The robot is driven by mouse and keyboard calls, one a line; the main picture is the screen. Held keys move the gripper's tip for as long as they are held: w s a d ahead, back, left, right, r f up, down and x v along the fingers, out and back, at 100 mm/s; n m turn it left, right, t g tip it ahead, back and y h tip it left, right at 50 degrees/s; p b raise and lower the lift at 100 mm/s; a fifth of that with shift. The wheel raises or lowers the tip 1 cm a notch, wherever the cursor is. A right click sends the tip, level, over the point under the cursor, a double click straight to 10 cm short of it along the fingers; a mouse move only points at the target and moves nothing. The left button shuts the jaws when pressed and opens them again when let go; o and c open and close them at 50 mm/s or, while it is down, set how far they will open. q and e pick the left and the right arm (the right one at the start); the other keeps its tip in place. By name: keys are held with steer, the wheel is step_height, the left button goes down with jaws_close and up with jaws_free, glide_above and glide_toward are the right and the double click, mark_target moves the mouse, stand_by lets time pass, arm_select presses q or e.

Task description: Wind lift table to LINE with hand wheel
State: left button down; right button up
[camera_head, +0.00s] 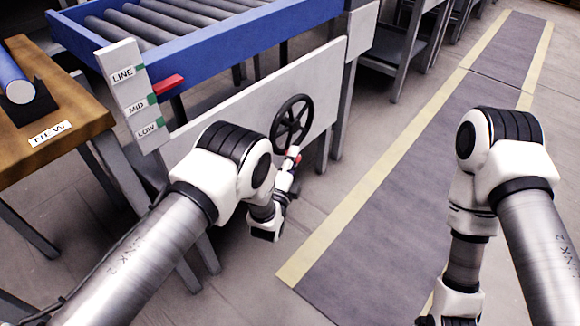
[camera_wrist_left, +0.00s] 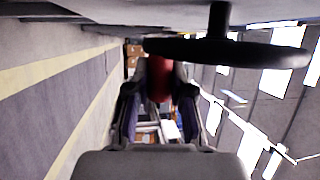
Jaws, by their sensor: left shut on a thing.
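The black hand wheel (camera_head: 291,124) sits on the front of the grey lift table panel (camera_head: 240,105). In the left wrist view the wheel (camera_wrist_left: 225,50) is seen edge-on. My left gripper (camera_head: 294,157) is at the wheel's lower rim, shut on the red handle knob (camera_wrist_left: 160,78), which shows between its fingers. The scale plate (camera_head: 122,60) carries LINE, MID and LOW with green marks. The red pointer (camera_head: 169,84) beside it stands between LINE and MID, closer to MID. My right arm hangs at the right; its gripper is below the frame.
A blue-framed roller bed (camera_head: 215,38) forms the lift table's top. A wooden bench (camera_head: 75,105) at left holds a blue cylinder (camera_head: 12,75) on a dark cradle and a NEW label. A grey floor lane with yellow edges (camera_head: 375,185) runs clear on the right.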

arm_select(q)
steer(key=t+b, duration=0.1)
steer(key=b, duration=0.1)
steer(key=w+d+n+t+b, duration=0.1)
steer(key=b, duration=0.1)
steer(key=w+n+t+b, duration=0.1)
steer(key=t+b, duration=0.1)
steer(key=shift+w+d+f, duration=0.15)
steer(key=shift+d, duration=0.15)
steer(key=c, duration=1)
jaws_free()
